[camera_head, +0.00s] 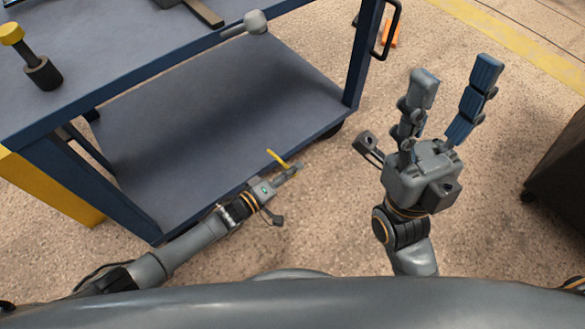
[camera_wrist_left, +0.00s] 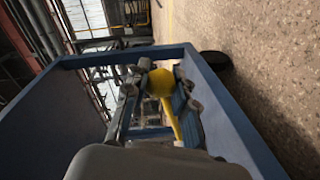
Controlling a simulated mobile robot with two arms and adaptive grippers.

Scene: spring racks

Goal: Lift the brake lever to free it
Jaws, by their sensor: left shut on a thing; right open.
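The brake lever (camera_head: 277,159) is a thin yellow bar by the cart's lower shelf in the head view. In the left wrist view the lever (camera_wrist_left: 160,82) shows a round yellow knob and a yellow shaft between the fingers. My left gripper (camera_head: 289,171) is shut on it, low beside the shelf's front edge. The fingers of the left gripper (camera_wrist_left: 158,92) lie on both sides of the knob in the wrist view. The lever's pivot is hidden. My right gripper (camera_head: 455,82) is open and empty, raised over bare floor to the right of the cart.
The blue cart (camera_head: 352,60) has a grey lower shelf (camera_head: 220,90) and a black caster (camera_head: 334,130). A black handle (camera_head: 388,30) sticks out at its right. A yellow-topped post (camera_head: 40,70) stands on the top. A dark cabinet (camera_head: 560,165) is at the right edge. Floor between is clear.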

